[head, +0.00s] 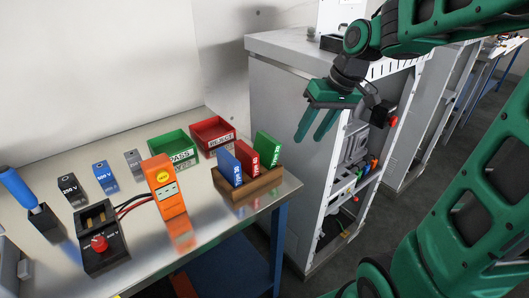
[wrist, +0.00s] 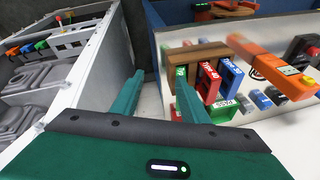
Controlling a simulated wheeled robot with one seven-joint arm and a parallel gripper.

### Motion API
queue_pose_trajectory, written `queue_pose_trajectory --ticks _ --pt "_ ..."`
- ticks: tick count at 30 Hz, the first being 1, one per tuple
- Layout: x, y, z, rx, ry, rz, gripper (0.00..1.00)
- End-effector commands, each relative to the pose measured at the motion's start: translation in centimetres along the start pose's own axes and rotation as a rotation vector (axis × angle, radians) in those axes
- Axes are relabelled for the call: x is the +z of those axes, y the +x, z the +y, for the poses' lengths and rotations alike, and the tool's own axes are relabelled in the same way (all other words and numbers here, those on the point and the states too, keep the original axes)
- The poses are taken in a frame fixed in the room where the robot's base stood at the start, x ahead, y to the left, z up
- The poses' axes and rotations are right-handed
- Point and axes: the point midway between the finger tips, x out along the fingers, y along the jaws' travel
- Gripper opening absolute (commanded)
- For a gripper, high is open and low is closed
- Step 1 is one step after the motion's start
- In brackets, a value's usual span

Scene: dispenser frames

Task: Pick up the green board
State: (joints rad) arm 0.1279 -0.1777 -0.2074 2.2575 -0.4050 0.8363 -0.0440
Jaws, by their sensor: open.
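The green board (head: 267,148) stands upright at the right end of a brown wooden rack (head: 250,188), beside a red board (head: 247,159) and a blue board (head: 226,168). In the wrist view a small part of the green board (wrist: 181,73) shows just beyond one fingertip, and the finger hides part of it. My gripper (head: 311,139) is open and empty, with its fingers pointing down. In the head view it appears to the upper right of the rack, apart from the boards. It also shows in the wrist view (wrist: 160,78).
A green PASS tray (head: 175,150) and a red REJECT tray (head: 213,135) stand behind the rack. An orange meter (head: 166,187) and a black device with a red knob (head: 99,244) stand to the left. A grey cabinet (head: 283,130) stands right of the bench.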

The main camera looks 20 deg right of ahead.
Motion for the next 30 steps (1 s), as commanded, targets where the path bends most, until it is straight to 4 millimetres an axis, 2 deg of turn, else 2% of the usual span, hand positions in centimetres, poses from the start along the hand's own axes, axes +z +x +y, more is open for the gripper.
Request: queue_pose_trajectory --ticks 1,3,6,9,18,26,30 --pt "-2.0 0.5 -1.2 -0.033 -0.054 0.013 0.41" --pt "-4.0 0.8 -2.7 -0.074 -0.116 0.035 0.41" --pt "-5.8 1.2 -4.3 -0.114 -0.174 0.055 0.41" --pt "-6.5 1.8 -5.1 -0.134 -0.202 0.063 0.41" --pt "-6.7 5.9 -5.9 -0.138 -0.206 0.063 0.41" --pt "-6.7 7.6 -6.0 -0.137 -0.206 0.062 0.41" --pt "-6.6 9.6 -6.1 -0.137 -0.204 0.061 0.41"
